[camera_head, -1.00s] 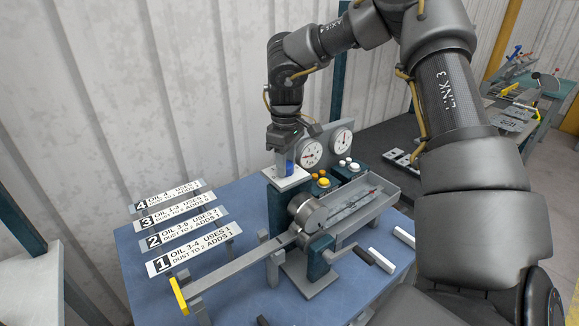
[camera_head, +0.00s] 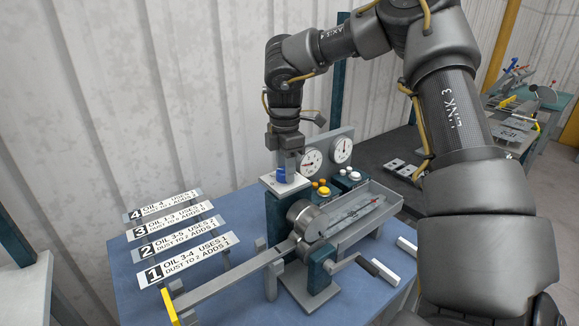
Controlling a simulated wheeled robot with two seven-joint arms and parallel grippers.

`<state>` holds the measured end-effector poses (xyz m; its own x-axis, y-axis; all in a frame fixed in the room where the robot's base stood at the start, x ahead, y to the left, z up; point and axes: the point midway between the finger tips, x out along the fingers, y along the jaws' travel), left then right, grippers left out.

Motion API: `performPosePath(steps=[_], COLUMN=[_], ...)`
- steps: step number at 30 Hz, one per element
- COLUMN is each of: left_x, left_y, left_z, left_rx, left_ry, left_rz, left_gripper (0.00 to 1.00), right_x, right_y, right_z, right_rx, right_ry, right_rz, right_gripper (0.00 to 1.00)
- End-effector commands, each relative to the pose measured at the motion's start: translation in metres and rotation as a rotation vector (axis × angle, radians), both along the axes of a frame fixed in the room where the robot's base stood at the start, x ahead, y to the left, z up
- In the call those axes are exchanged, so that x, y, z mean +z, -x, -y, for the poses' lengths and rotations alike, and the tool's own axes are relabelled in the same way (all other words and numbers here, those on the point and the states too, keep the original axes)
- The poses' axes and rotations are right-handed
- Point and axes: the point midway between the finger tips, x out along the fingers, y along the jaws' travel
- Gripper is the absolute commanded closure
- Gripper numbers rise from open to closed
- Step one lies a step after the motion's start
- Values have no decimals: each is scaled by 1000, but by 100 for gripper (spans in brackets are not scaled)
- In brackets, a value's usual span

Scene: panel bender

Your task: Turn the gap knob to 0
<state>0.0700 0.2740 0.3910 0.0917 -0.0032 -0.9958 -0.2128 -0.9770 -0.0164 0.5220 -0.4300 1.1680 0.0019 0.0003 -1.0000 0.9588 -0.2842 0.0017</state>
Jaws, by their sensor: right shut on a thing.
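The gap knob appears as a small blue knob (camera_head: 281,176) on the white plate (camera_head: 273,186) on top of the dark post of the bender. My right gripper (camera_head: 284,170) points down from above and is shut on the blue knob. The fingers hide most of the knob, and I cannot read its setting or the plate's marks. My left gripper is not in view.
Two dial gauges (camera_head: 342,150) stand right behind the plate. Yellow and white buttons (camera_head: 321,189), a grey tray (camera_head: 355,215) and a long lever with a yellow end (camera_head: 168,307) are close by. Numbered sign plates (camera_head: 188,259) stand on the blue table at left.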

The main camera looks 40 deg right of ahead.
Motion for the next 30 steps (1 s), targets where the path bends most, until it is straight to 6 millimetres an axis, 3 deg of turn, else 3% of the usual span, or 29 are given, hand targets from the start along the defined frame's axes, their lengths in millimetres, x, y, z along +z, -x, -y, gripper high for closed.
performPosePath(steps=[18, 30], left_x=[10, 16], left_y=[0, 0], left_z=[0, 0], left_rx=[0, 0], left_ry=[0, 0], left_rz=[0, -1], left_gripper=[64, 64], right_x=[-3, -4], right_y=[2, 2], right_z=[-1, -1], right_rx=[583, 868], right_ry=[-4, -7], right_rz=[-11, -12], right_gripper=[86, 86])
